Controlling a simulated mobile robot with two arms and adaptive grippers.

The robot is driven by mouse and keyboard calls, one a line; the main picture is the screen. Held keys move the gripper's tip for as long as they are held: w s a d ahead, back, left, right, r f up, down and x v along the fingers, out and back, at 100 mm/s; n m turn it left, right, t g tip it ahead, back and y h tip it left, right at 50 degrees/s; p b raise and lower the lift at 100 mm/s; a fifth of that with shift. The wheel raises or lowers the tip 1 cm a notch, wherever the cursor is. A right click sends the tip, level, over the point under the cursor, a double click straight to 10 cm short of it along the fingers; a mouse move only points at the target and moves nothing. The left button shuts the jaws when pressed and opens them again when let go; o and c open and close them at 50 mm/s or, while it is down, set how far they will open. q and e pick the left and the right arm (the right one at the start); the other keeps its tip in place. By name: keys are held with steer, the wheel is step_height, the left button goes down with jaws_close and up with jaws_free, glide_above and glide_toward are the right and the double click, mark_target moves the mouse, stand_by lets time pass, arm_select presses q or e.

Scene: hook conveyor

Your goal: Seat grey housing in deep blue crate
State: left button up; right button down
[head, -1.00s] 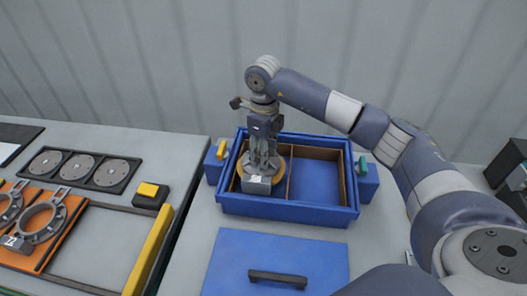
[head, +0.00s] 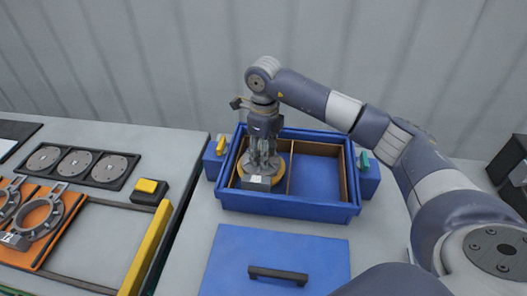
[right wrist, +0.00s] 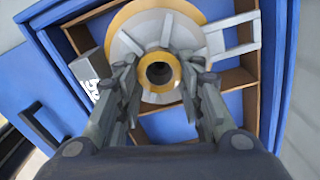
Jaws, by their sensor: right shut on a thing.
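The deep blue crate (head: 290,203) stands open on the table, split by a brown divider into a left and a right compartment. The grey housing (right wrist: 210,43) is in the left compartment, mostly hidden by the gripper in the head view. Its round body has an orange rim, a central hub with a dark hole, and a grey labelled block (head: 257,183) at the front. My right gripper (head: 264,167) points down into that compartment, its fingers (right wrist: 162,85) shut on the hub from both sides. Whether the housing touches the crate floor cannot be told. My left gripper is not in view.
The right compartment (head: 317,178) is empty. A yellow latch (head: 220,145) and a green latch (head: 364,158) flank the crate. A blue lid (head: 275,250) with a black handle lies in front. Left are a yellow bar (head: 147,250), a yellow-black button box (head: 148,190) and ring parts on an orange plate.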

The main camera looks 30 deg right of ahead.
steer(key=shift+f+b, duration=1.75)
steer(key=shift+f, duration=0.65)
steer(key=c, duration=1)
jaws_free()
step_height(320, 180, up, 12)
